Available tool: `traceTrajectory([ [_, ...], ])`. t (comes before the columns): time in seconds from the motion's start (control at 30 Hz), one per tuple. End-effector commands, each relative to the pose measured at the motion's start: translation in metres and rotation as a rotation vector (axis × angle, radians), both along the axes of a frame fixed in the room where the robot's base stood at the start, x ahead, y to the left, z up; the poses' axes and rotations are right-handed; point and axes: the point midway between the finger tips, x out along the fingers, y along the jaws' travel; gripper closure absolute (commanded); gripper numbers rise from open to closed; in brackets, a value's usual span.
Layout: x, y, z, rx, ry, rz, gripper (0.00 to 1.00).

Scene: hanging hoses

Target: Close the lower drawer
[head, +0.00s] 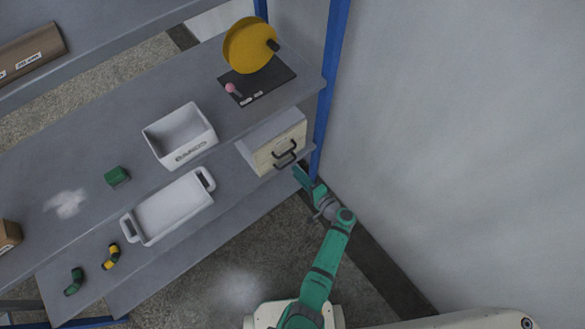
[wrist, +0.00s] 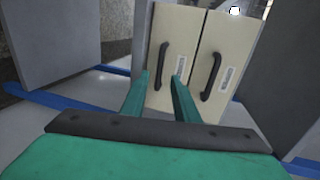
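A small drawer cabinet (head: 262,151) with a beige front and two dark handles stands near the right end of the shelving in the head view. In the wrist view its two fronts appear side by side, a left front (wrist: 170,27) and a right front (wrist: 226,40), each with a black handle and a label. I cannot tell surely which is the lower drawer or how far either stands out. My gripper (head: 303,175) is just in front of the cabinet, low and to the right. In the wrist view its green fingers (wrist: 160,80) are apart and empty, with the left handle seen between them.
A blue post (head: 325,110) and a pale wall stand right of the cabinet. Open floor lies in front.

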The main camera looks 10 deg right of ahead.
Motion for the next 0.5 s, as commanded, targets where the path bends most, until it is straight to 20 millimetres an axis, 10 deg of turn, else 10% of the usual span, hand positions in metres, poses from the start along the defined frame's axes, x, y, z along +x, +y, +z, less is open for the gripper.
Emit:
traceTrajectory([
  [0.5,-0.041,-0.025,0.011,-0.001,0.0,0.001,0.72],
])
